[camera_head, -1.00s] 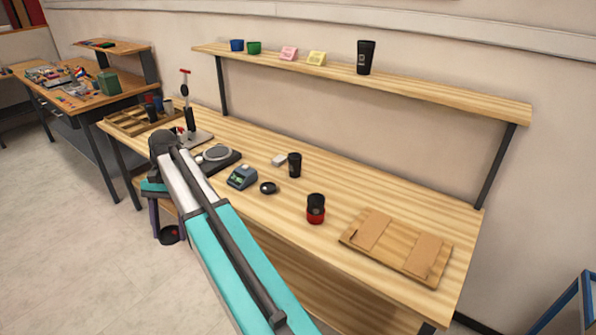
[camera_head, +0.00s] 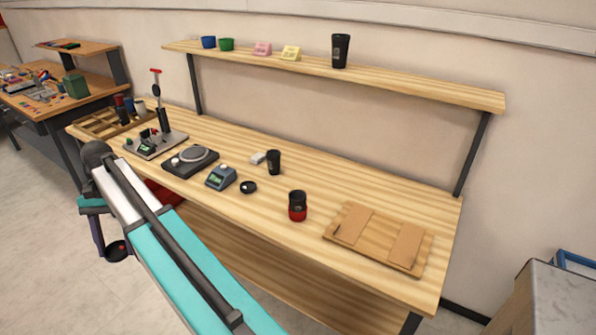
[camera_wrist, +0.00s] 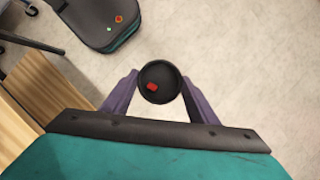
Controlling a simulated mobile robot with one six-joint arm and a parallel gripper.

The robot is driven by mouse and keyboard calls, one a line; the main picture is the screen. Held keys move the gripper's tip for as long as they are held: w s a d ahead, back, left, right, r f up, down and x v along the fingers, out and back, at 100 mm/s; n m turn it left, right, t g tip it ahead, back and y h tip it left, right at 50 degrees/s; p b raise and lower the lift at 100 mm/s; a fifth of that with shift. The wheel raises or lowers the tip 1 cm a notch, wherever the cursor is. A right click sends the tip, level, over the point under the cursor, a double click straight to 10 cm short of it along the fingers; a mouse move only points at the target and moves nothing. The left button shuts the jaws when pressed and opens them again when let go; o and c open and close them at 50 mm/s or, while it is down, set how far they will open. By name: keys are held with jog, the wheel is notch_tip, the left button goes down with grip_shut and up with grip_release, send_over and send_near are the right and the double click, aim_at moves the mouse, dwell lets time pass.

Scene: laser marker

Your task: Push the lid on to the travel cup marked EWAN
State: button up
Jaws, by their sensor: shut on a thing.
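My gripper (camera_head: 112,249) hangs low in front of the bench's left end, over the floor. In the wrist view its two purple fingers (camera_wrist: 160,86) are shut on a round black lid (camera_wrist: 160,76) with a small red tab; the lid also shows in the head view (camera_head: 119,256). A black travel cup (camera_head: 273,162) stands upright mid-bench. A black cup with a red lower part (camera_head: 297,206) stands nearer the front edge. A tall black cup (camera_head: 340,50) stands on the shelf. I cannot read a name on any cup. The held lid is well apart from all of them.
On the bench (camera_head: 370,190) stand a lever press (camera_head: 160,110), a black scale-like plate (camera_head: 190,160), a small blue-grey device (camera_head: 221,177), a dark round piece (camera_head: 248,187) and a wooden board (camera_head: 378,238). A grey cabinet (camera_head: 560,300) is at lower right.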

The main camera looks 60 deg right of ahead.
jog(key=s+d+r+m+t+p, duration=0.1)
jog(key=s+d+m+t+p, duration=0.3)
jog(key=d, duration=1)
jog(key=s+d+m, duration=0.3)
jog(key=d+m, duration=0.3)
jog(key=d, duration=0.8)
jog(key=s+d+m+t+p, duration=0.1)
jog(key=s+d+m+p, duration=0.1)
jog(key=s+d+m, duration=0.3)
jog(key=s+d+r+m+t+h+p, duration=0.1)
jog(key=s+d+m, duration=0.4)
jog(key=s+d, duration=0.9)
jog(key=d+p, duration=0.1)
jog(key=d, duration=0.4)
jog(key=shift+r+t, duration=0.3)
jog(key=shift+t, duration=0.1)
jog(key=shift+s+f, duration=0.1)
jog(key=shift+f, duration=0.15)
jog(key=shift+f+b, duration=2)
jog(key=shift+f, duration=0.95)
